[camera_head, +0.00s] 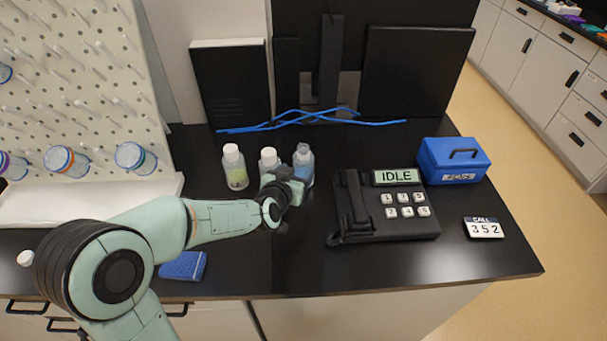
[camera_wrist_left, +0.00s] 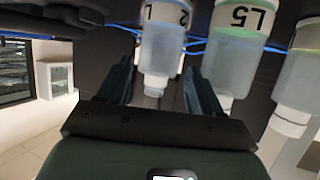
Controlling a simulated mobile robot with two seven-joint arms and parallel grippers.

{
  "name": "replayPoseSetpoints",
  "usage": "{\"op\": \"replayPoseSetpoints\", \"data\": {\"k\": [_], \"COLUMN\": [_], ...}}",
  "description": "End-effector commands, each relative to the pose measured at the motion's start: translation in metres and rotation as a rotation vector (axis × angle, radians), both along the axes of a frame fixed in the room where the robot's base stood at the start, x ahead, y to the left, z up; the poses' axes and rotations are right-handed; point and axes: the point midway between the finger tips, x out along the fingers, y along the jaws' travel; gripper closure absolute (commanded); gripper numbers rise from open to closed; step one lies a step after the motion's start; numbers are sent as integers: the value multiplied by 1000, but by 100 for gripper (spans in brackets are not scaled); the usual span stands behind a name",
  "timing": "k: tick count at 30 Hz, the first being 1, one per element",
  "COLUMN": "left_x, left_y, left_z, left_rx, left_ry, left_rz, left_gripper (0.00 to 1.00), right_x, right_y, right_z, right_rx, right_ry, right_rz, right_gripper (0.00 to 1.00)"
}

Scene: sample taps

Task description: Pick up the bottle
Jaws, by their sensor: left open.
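Three small white-capped bottles stand in a row on the black bench. The left bottle (camera_head: 236,170) holds yellow-green liquid. The middle bottle (camera_head: 268,160) is partly hidden behind my left gripper (camera_head: 290,183). The right bottle (camera_head: 304,166) holds blue liquid. The left wrist view is upside down. There my left gripper (camera_wrist_left: 160,92) is open, with the blue bottle (camera_wrist_left: 162,45) in line between its fingers. I cannot tell if they touch it. Beside it is the bottle labelled L5 (camera_wrist_left: 233,50), close to one finger. My right gripper is not in view.
A black phone (camera_head: 385,208) with an IDLE display stands to the right. A blue box (camera_head: 453,160) and a card reading 352 (camera_head: 484,228) are beyond it. Blue cables (camera_head: 310,119) lie behind the bottles. A pegboard (camera_head: 80,75) stands left.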

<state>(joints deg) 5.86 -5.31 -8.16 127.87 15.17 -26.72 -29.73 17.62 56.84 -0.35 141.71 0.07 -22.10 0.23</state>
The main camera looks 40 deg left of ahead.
Motion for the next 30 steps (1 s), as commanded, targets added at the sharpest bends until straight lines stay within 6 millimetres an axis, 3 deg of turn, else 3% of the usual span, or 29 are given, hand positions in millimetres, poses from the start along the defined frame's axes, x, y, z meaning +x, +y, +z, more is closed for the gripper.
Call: {"op": "replayPoseSetpoints", "data": {"k": [9, 18, 19, 22, 30], "left_x": [39, 44, 44, 44, 44], "left_y": [13, 15, 15, 15, 15], "left_z": [-15, -16, -16, -16, -16], "left_rx": [0, 1, 1, 1, 1], "left_ry": [3, 0, 0, 0, -1], "left_rz": [-2, -1, -1, -1, -1], "left_gripper": [35, 35, 38, 70, 71], "right_x": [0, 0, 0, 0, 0], "right_y": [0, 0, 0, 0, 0], "right_z": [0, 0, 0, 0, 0], "right_rx": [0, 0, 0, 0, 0], "right_ry": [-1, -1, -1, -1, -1], "right_rz": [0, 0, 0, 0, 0], "right_gripper": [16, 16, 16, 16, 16]}}
